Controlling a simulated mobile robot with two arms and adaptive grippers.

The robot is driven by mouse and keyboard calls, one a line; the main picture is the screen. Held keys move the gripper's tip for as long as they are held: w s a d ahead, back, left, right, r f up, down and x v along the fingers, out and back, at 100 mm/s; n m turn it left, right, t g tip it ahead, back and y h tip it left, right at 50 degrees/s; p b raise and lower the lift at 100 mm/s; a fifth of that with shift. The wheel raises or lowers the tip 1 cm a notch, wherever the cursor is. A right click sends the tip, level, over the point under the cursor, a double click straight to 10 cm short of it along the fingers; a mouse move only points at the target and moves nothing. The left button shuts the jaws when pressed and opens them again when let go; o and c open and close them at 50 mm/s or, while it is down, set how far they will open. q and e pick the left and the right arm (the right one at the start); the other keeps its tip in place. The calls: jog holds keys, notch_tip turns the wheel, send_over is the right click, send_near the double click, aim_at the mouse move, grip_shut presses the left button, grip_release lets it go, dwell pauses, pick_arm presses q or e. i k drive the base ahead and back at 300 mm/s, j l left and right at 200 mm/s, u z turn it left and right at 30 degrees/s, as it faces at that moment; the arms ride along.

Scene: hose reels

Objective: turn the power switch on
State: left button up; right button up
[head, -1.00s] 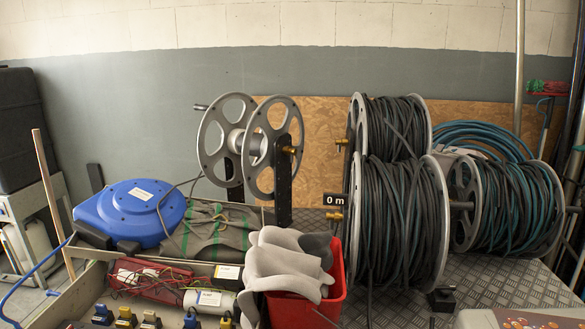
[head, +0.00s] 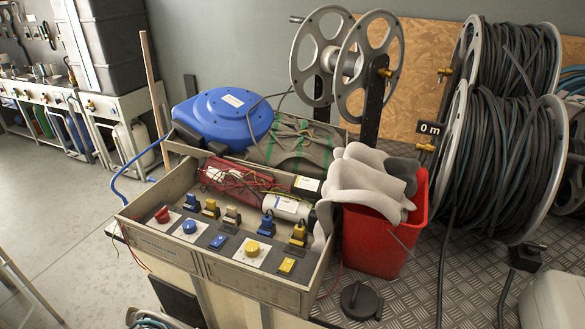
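An open box (head: 146,245) stands in the lower middle of the head view, with a row of coloured controls along its front. From left these are a red knob (head: 162,214), a blue knob (head: 189,226), a small blue switch (head: 217,242), a yellow knob (head: 253,249) and a small yellow switch (head: 287,265). Several blue, yellow and beige plug-like parts stand behind them. I cannot tell which control is the power switch, or whether it is on. Neither of my grippers is in view.
A red bucket (head: 375,245) with grey cloth (head: 365,185) stands right of the box. A blue reel (head: 222,118) and an empty grey reel (head: 345,65) are behind. Full hose reels (head: 500,165) fill the right. Open floor (head: 55,220) lies at left.

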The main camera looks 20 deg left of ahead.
aim_at(162, 217)
jog(key=u, duration=1.45)
